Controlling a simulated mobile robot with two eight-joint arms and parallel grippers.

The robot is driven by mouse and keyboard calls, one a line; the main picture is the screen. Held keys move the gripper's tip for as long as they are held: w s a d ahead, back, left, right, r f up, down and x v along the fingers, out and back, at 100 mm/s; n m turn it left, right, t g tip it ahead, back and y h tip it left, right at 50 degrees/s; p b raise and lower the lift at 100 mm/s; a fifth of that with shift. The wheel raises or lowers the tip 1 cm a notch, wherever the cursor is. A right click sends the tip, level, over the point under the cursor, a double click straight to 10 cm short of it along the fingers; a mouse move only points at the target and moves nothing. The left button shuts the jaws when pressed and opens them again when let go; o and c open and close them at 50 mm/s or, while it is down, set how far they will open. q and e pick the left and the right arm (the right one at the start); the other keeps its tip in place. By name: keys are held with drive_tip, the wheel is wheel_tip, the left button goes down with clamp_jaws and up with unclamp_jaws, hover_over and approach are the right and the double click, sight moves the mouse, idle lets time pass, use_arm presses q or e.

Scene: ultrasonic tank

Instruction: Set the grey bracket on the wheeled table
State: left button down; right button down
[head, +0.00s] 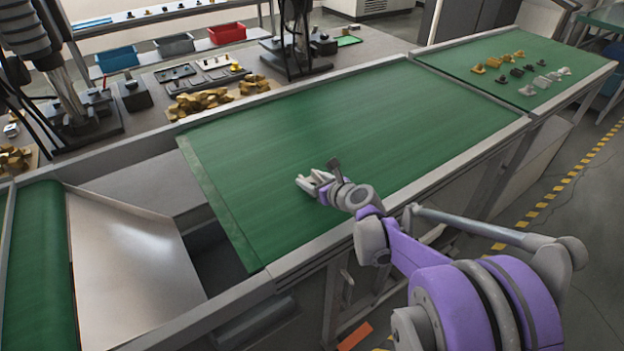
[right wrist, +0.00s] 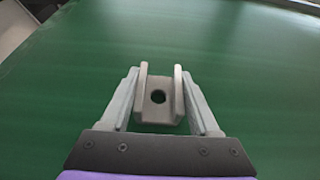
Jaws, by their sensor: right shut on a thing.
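My right gripper (head: 312,183) is over the middle green conveyor belt (head: 350,120), near its front edge. In the right wrist view its two grey fingers (right wrist: 160,105) are shut on the grey bracket (right wrist: 158,113), a U-shaped piece with two upright walls and a dark round hole. Only green surface shows behind the bracket; I cannot tell whether it touches the belt. In the head view the bracket is too small to tell from the fingers. No wheels show under any surface, so I cannot tell which one is the wheeled table. My left gripper is not in view.
A green-topped section (head: 550,68) at the upper right holds several small brass, black and grey parts. Red (head: 227,33), grey (head: 174,45) and blue (head: 117,59) bins stand at the back. A metal chute (head: 135,265) lies at the left. The middle belt looks clear.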

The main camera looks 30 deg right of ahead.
drive_tip(key=shift+f, duration=0.25)
drive_tip(key=shift+c, duration=0.6)
unclamp_jaws()
drive_tip(key=shift+r, duration=0.1)
drive_tip(key=shift+r, duration=0.15)
drive_tip(key=shift+s+r, duration=0.15)
drive_tip(key=shift+s, duration=0.15)
drive_tip(key=v, duration=1.1)
drive_tip(key=shift+s, duration=0.2)
drive_tip(key=shift+s, duration=0.1)
